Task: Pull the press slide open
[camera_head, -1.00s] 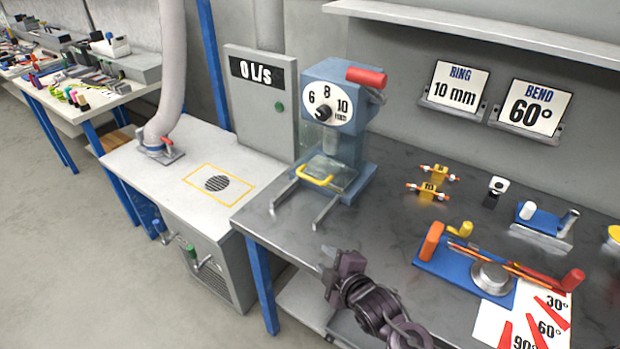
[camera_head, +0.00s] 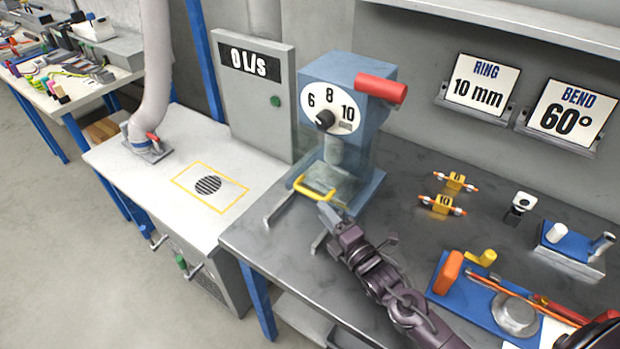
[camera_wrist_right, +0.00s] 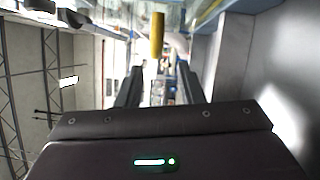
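The press (camera_head: 345,95) is a blue machine with a 6/8/10 mm dial and a red lever, standing on the grey bench. Its slide (camera_head: 330,183) has a clear plate and a yellow handle (camera_head: 314,190) at the front, above two grey rails. My right gripper (camera_head: 327,212) is just in front of the handle, to its lower right. In the right wrist view its two fingers (camera_wrist_right: 158,80) are apart with nothing between them. The yellow handle (camera_wrist_right: 157,35) shows ahead, in line with the gap. My left gripper is not in view.
Yellow ring pieces (camera_head: 442,204) lie right of the press. A blue bending jig (camera_head: 470,290) stands near my right arm. A white table with a vent (camera_head: 208,185) is on the left. A grey 0 L/s panel (camera_head: 255,95) stands behind.

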